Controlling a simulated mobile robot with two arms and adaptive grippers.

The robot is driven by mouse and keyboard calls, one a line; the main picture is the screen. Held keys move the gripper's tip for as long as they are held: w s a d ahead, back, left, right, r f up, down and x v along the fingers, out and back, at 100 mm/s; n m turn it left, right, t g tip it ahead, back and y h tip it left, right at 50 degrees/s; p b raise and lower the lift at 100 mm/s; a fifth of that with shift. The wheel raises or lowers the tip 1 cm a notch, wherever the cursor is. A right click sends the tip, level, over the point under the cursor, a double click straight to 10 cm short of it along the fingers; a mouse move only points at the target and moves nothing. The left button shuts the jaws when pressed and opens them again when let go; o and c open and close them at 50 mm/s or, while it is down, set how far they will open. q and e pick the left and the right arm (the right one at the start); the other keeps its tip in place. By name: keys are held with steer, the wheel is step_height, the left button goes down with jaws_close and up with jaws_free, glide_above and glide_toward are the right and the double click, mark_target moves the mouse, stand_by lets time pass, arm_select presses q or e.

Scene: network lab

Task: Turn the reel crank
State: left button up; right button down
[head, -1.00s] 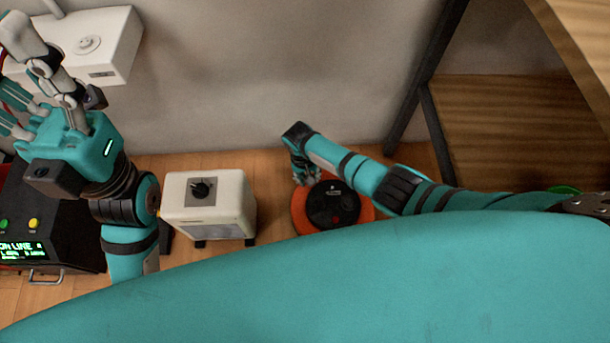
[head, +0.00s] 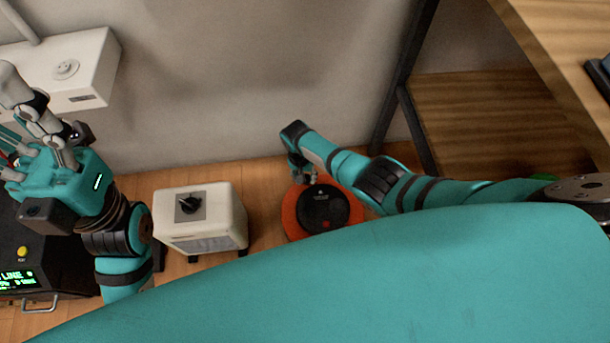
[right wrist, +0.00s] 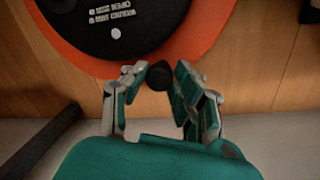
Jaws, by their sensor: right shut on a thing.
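The reel is an orange disc (head: 291,219) with a black hub (head: 323,209), standing on the wooden floor near the wall. In the right wrist view its orange rim (right wrist: 205,35) and black hub (right wrist: 110,25) fill the top. My right gripper (head: 306,178) reaches down to the reel's far left edge. In the right wrist view the right gripper (right wrist: 157,78) is shut on a small dark crank knob (right wrist: 159,76) between its fingertips. My left gripper (head: 30,140) is raised at the far left, away from the reel. Its fingers are partly cut off by the frame's edge.
A cream box with a black rotary knob (head: 190,203) stands left of the reel. A black console with a green display (head: 18,278) is at the far left. A white wall box (head: 70,70) hangs above. A wooden shelf (head: 490,120) with dark posts stands at the right.

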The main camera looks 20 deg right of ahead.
steer(key=shift+w, duration=0.1)
steer(key=c, duration=1.3)
jaws_free()
steer(key=shift+r, duration=0.15)
steer(key=r, duration=0.7)
steer(key=a+r, duration=0.1)
steer(key=r, duration=0.3)
steer(key=shift+w+r, duration=0.35)
steer(key=shift+w, duration=0.05)
steer(key=shift+a, duration=0.1)
